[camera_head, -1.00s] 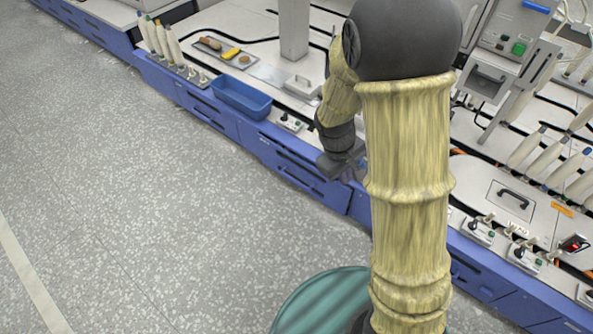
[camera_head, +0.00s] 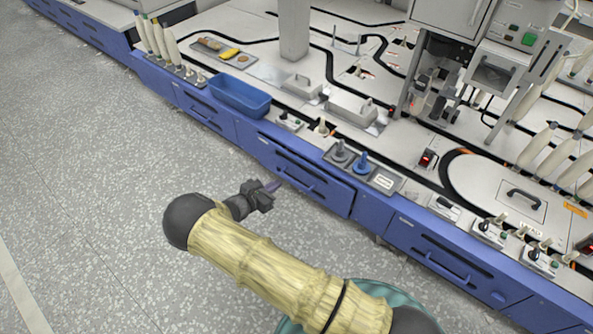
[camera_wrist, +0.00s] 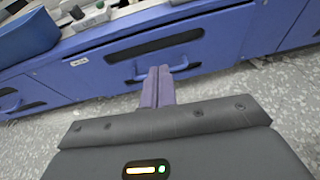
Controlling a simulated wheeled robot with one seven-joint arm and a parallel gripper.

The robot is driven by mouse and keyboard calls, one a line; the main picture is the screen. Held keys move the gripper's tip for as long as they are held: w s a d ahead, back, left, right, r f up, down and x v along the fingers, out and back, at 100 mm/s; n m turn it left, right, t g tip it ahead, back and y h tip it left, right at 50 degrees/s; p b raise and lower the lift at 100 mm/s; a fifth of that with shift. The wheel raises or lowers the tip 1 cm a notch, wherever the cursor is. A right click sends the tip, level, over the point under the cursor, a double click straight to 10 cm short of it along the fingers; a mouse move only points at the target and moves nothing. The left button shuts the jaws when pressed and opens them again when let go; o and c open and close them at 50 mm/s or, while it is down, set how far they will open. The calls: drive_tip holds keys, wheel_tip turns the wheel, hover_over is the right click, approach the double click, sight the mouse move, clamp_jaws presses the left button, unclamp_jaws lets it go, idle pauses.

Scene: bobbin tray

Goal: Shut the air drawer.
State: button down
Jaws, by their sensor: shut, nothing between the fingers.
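A blue drawer front (camera_head: 300,172) with a dark slot and a bar handle is in the middle of the bench's long side. Its right end seems to stand a little proud of the panel beside it. It fills the upper middle of the wrist view (camera_wrist: 215,50), with a small white label at its left that I cannot read. My gripper (camera_head: 275,186) is shut and empty, in front of this drawer and pointing at it. In the wrist view the closed purple fingers (camera_wrist: 160,75) overlap the handle; I cannot tell whether they touch it.
Other blue drawers are to the left (camera_head: 203,112) and right (camera_head: 440,258). A blue bin (camera_head: 240,97) sits on the bench edge above. Grey and blue bobbins (camera_head: 362,160) stand on the top near the edge. The speckled floor (camera_head: 100,190) to the left is clear.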

drive_tip(key=shift+a+f+n+t, duration=0.3)
drive_tip(key=shift+a+n+t, duration=0.1)
drive_tip(key=shift+a, duration=0.15)
drive_tip(key=b, duration=0.7)
approach(302, 163)
drive_tip(key=x, duration=0.5)
drive_tip(key=shift+d+f, duration=0.15)
drive_tip(key=shift+f, duration=0.25)
drive_tip(key=shift+w+d+r, duration=0.2)
drive_tip(key=shift+w+d, duration=0.15)
drive_tip(key=shift+w, duration=0.2)
